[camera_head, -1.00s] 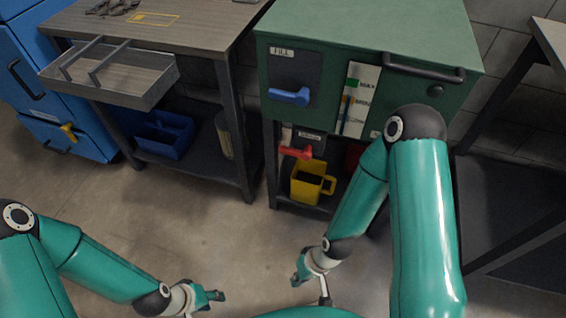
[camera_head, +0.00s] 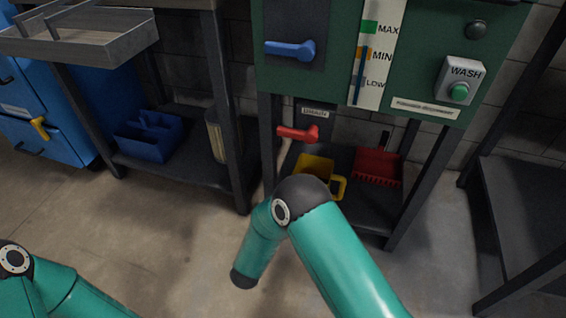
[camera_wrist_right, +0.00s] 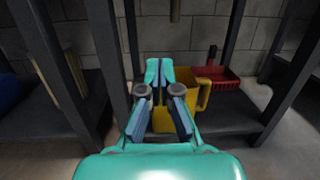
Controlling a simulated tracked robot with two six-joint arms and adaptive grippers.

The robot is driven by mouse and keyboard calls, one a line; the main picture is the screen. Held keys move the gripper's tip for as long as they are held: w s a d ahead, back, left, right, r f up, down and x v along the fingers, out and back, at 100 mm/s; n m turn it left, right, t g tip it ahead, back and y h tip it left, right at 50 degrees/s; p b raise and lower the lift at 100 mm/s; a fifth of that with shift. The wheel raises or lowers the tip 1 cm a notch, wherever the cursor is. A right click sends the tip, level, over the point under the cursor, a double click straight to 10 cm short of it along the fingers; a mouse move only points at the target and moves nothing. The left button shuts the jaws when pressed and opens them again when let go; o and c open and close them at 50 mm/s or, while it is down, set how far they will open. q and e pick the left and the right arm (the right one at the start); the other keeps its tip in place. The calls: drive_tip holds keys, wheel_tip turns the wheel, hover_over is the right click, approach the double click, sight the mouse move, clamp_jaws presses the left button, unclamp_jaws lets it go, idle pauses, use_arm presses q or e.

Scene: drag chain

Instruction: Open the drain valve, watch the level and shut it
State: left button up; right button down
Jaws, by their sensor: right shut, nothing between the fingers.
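The green cabinet (camera_head: 422,60) carries a level gauge (camera_head: 373,50) marked MAX, MIN and LOW; the exact level is too small to read. A red drain lever (camera_head: 298,133) lies level below the cabinet, its handle pointing left. A yellow jug (camera_head: 316,166) stands on the shelf below it, partly hidden by my right arm. In the right wrist view my right gripper (camera_wrist_right: 160,72) is shut and empty, in front of the jug (camera_wrist_right: 205,88), overlapping its left part; contact cannot be told. My right gripper is hidden in the head view. My left gripper is out of view.
A blue FILL lever (camera_head: 290,49) and a green WASH button (camera_head: 458,92) are on the cabinet front. A red bin (camera_head: 377,166) stands right of the jug. Dark table legs (camera_head: 418,180) flank the shelf. A blue caddy (camera_head: 150,137) sits on the left shelf.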

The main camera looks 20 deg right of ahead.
sight(298, 132)
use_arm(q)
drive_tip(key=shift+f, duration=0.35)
use_arm(e)
drive_tip(key=shift+w+a+r+t, duration=0.15)
drive_tip(key=shift+a+r+t, duration=0.3)
drive_tip(key=shift+a, duration=0.1)
drive_tip(key=shift+w+a+r+t, duration=0.15)
drive_tip(key=shift+a+r+t, duration=0.3)
drive_tip(key=shift+a, duration=0.1)
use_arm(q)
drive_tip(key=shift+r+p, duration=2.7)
use_arm(e)
drive_tip(key=w+d+r, duration=0.5)
drive_tip(key=w+r, duration=0.1)
drive_tip(key=w, duration=0.2)
drive_tip(key=shift+d+r, duration=0.2)
drive_tip(key=shift+d, duration=0.05)
